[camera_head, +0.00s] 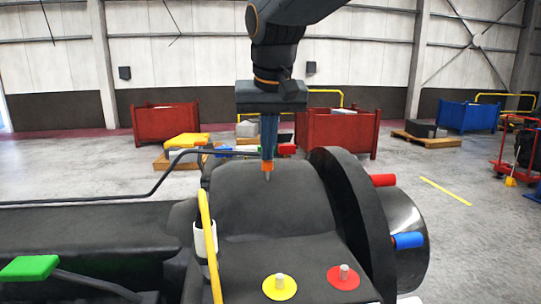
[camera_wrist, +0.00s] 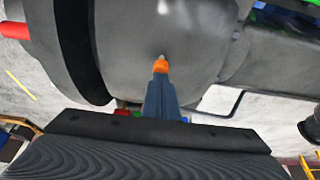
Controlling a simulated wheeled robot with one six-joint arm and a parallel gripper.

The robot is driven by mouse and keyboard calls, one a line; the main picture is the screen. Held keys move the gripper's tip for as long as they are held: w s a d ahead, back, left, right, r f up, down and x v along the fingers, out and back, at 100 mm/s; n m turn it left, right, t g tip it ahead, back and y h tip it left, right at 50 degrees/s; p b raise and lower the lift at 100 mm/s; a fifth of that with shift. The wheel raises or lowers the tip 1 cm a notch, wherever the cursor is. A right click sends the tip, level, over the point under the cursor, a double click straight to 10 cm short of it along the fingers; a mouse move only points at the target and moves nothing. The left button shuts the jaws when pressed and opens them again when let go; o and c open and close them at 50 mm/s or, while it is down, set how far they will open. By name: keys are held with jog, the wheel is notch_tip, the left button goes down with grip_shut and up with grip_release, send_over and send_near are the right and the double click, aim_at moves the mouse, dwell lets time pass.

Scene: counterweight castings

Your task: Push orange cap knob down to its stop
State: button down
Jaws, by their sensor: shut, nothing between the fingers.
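My gripper (camera_head: 267,176) points straight down with its fingers together, above or near the dark rounded casting (camera_head: 275,205). Its fingers carry an orange part just above a narrow grey tip, and this also shows in the wrist view (camera_wrist: 162,58). I cannot tell whether the tip touches the casting. I cannot make out a separate orange cap knob with certainty. Small coloured parts, including a red one (camera_head: 287,149), show behind the casting's top, partly hidden by my gripper.
A yellow disc (camera_head: 269,290) and a red disc (camera_head: 334,280) with grey pins are at the front. Red (camera_head: 384,180) and blue (camera_head: 408,240) handles stick out at right. A yellow lever (camera_head: 208,240) rises at left, near a green pad (camera_head: 28,267). Red bins stand behind.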

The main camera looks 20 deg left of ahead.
jog(key=shift+r+p, duration=1.1)
jog(key=shift+r, duration=0.1)
jog(key=shift+r, duration=0.1)
notch_tip(320, 180, up, 5)
jog(key=p, duration=0.4)
